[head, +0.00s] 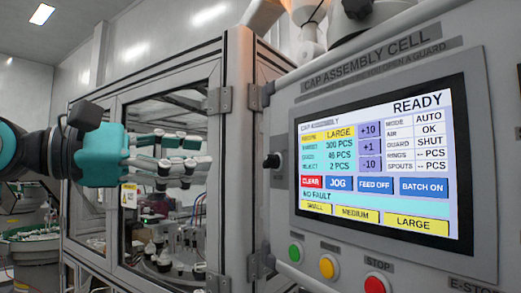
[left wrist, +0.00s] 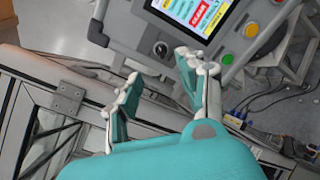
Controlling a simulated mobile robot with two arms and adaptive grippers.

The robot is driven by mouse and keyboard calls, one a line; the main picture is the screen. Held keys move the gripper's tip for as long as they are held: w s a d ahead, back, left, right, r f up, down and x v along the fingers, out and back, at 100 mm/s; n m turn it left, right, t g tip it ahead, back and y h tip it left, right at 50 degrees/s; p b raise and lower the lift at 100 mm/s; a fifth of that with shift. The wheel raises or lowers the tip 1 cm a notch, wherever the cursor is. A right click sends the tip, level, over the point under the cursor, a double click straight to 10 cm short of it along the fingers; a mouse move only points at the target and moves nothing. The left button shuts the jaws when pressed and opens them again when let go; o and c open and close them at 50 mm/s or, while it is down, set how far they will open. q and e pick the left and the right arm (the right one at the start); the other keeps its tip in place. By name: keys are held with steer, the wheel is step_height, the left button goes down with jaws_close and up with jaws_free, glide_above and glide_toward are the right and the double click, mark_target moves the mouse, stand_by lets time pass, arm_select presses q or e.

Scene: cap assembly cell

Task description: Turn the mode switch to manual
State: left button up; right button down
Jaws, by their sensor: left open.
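The mode switch (head: 272,161) is a small black knob at the left edge of the grey control panel, beside the screen. It also shows in the left wrist view (left wrist: 160,48), just beyond the fingertips. The screen (head: 380,165) reads MODE AUTO, READY and NO FAULT. My left gripper (head: 203,157) is open and empty, its fingers pointing right toward the switch and a clear distance from it. In the left wrist view its two fingers (left wrist: 158,72) stand apart on either side below the knob. My right gripper is in neither view.
A framed glass guard (head: 165,100) stands behind my left gripper, with hinges near the panel. Green (head: 295,252), yellow (head: 328,267) and red STOP (head: 376,285) buttons sit below the screen. Cables (left wrist: 265,100) hang beside the panel in the left wrist view.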

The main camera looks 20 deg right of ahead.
mark_target(267, 158)
arm_select(q)
steer(key=d+p, duration=0.1)
steer(key=d, duration=0.2)
steer(key=w+d+p, duration=0.1)
steer(key=d, duration=0.2)
steer(key=w+d+p, duration=0.1)
steer(key=d, duration=0.3)
steer(key=shift+r, duration=0.1)
steer(key=shift+d+p, duration=0.3)
steer(key=shift+d, duration=0.4)
steer(key=shift+w, duration=0.1)
steer(key=shift+c, duration=0.5)
jaws_close()
